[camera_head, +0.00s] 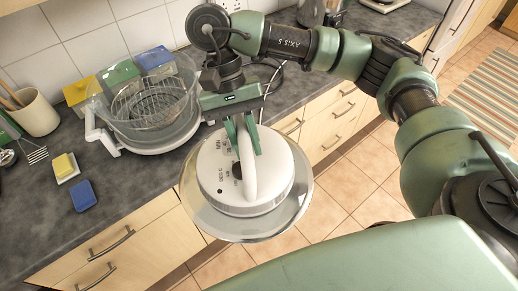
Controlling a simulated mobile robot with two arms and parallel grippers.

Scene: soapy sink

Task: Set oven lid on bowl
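The oven lid (218,181) is a white round unit with a dial, printed marks, an upright white handle and a wide clear glass rim. It hangs in the air in front of the counter edge. My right gripper (248,135) has its green fingers on either side of the handle and appears shut on it. The bowl (150,112) is clear glass with a wire rack inside. It sits in a white base with side handles on the counter, behind and left of the lid. The bowl's top is open. My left gripper is not in view.
A yellow sponge (65,166) on a white holder and a blue sponge (83,196) lie left of the bowl. A cream crock (34,113) with utensils stands farther left. Coloured boxes (120,74) stand behind the bowl by the tiled wall. Drawers (120,250) are below the counter.

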